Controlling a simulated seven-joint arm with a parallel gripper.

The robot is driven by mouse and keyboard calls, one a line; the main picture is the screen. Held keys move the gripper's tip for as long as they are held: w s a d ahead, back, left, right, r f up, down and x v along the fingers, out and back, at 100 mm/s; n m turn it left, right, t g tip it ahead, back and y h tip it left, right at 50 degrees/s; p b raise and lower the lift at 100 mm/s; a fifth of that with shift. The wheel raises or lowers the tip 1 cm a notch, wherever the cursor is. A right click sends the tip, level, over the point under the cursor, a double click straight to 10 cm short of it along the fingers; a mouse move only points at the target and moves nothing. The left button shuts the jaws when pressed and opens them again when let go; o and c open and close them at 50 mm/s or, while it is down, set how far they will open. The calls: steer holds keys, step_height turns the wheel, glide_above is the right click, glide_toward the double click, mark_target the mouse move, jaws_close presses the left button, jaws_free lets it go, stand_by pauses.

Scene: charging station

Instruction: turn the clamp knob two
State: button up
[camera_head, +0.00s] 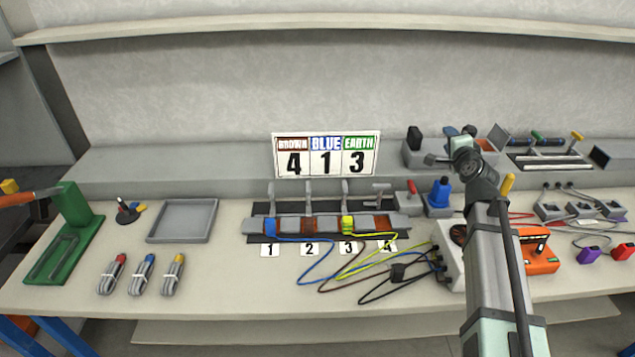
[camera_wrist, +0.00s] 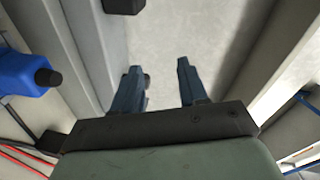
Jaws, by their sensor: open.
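Clamp knob two (camera_head: 308,190) is a grey upright handle at the back of the clamp row, behind the card marked 2 (camera_head: 310,249). Similar grey handles stand at one (camera_head: 271,192) and three (camera_head: 345,190); the one at four (camera_head: 379,191) shows a wide crosswise bar. Blue and yellow-green pieces sit in the row at one and three. My gripper (camera_head: 459,130) is well to the right of the knobs and farther back, near the back ledge. In the wrist view, my gripper (camera_wrist: 160,68) has its two blue fingers apart with nothing between them. No knob shows there.
A sign (camera_head: 325,155) reading brown 4, blue 1, earth 3 stands behind the clamps. A blue bottle-like object (camera_head: 440,192) stands between the clamps and my arm. Loose wires (camera_head: 345,270) lie in front. An empty grey tray (camera_head: 182,221) is at left.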

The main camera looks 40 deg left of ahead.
steer(key=s+a+r+n+g+y, duration=0.2)
steer(key=s+a+r+n+g, duration=0.15)
steer(key=s+a, duration=0.9)
steer(key=s+a+r+n+g+y, duration=0.2)
steer(key=s+a+r+n, duration=0.25)
steer(key=s+a, duration=0.85)
steer(key=n+g+h, duration=0.7)
steer(key=n+h, duration=0.1)
steer(key=h, duration=0.7)
glide_above(308, 186)
step_height(308, 186, down, 9)
step_height(308, 186, down, 13)
steer(key=shift+f, duration=0.1)
jaws_close()
